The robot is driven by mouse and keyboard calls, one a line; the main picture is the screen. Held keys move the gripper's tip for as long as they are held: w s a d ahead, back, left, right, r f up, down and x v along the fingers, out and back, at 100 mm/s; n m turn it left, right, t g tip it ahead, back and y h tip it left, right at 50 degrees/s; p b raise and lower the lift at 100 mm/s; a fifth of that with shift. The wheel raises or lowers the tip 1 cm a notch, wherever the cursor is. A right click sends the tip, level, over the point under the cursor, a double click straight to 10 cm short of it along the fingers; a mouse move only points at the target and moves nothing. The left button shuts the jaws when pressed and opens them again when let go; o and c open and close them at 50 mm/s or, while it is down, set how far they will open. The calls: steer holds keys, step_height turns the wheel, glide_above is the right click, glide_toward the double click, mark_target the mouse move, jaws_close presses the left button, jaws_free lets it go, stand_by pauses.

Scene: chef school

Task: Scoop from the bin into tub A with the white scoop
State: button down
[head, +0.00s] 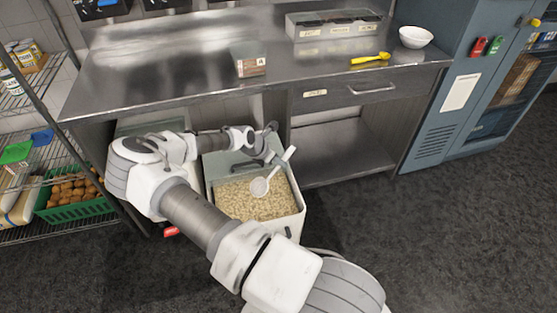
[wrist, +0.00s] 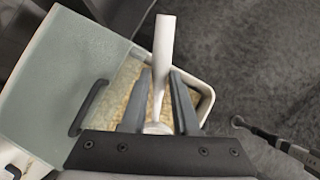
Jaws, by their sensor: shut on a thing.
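The white scoop (head: 260,186) is over the open bin (head: 298,212), its handle slanting up to the right. The bin holds pale beans or grains (head: 237,199). I cannot tell whether the scoop's bowl touches them or holds any. My gripper (head: 277,160) is shut on the scoop's handle; in the wrist view the handle (wrist: 164,42) stands between the two fingers (wrist: 161,78), and the bowl is mostly hidden. Tub A (head: 249,67), a small clear container with a brown-and-white label marked A, stands on the steel counter above and behind the bin.
The bin's lid (wrist: 62,70) is tipped back on its rear part. The counter edge (head: 190,103) overhangs behind the bin. Counter left of tub A is clear.

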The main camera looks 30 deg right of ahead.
mark_target(269, 177)
steer(key=shift+f+b, duration=6.7)
steer(key=shift+f, duration=0.1)
steer(key=p+v, duration=0.1)
steer(key=v, duration=0.1)
steer(key=p+v, duration=0.2)
steer(key=d+p+v, duration=0.1)
steer(key=p+v, duration=0.1)
steer(key=shift+a+r, duration=0.15)
steer(key=shift+r, duration=0.3)
steer(key=r+p, duration=0.7)
steer(key=d+r+p, duration=0.1)
steer(key=r+p, duration=0.2)
steer(key=shift+w+r+p, duration=0.1)
steer(key=shift+r+p, duration=0.25)
